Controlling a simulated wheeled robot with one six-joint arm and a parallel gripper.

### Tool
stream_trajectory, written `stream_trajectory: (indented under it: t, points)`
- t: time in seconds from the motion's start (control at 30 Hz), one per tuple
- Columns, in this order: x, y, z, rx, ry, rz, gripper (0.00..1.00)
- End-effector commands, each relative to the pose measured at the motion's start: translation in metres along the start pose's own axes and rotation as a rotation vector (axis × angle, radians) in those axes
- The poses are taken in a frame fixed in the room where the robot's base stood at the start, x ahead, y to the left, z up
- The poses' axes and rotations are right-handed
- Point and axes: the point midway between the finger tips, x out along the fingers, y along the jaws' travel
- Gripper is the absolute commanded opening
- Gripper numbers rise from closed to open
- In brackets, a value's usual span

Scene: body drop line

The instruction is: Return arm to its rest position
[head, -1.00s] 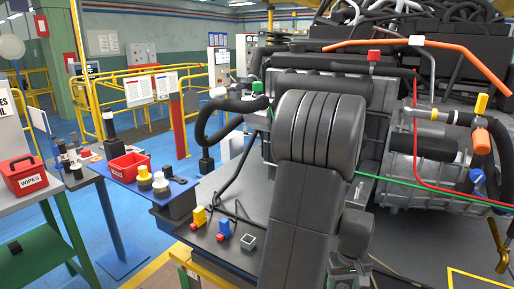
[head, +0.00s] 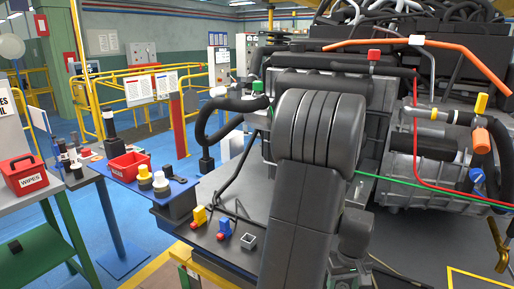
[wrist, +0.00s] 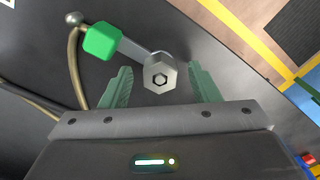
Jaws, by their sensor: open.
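My gripper (wrist: 161,88) shows in the wrist view with its two green fingers spread apart and nothing held between them. A grey hex fitting (wrist: 160,73) with a socket in its end lies in line with the gap between the fingers, and I cannot tell how far below it is. A grey bar runs from the fitting to a green block (wrist: 102,41). In the head view my own dark arm fills the middle, and the gripper's fingers are hidden.
An engine assembly (head: 425,170) with hoses and cables stands behind and right of my arm. Yellow and blue connectors (head: 224,229) lie on the dark bench surface left of the arm. A red bin (head: 128,166) and a red wipes box (head: 24,176) stand further left.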

Motion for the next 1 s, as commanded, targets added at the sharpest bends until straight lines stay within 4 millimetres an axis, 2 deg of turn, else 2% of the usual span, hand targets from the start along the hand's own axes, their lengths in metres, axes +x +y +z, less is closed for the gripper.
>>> stream_trajectory:
  t: [0.17, 0.2, 0.83, 1.0]
  points:
    - [-0.003, 0.000, 0.000, 0.137, 0.002, 0.001, 0.56]
    - [-0.015, 0.001, -0.001, 0.144, 0.006, 0.003, 0.56]
    - [-0.141, 0.001, -0.001, 0.147, 0.005, 0.002, 0.56]
    - [-0.101, -0.001, 0.001, 0.147, -0.006, -0.004, 0.56]
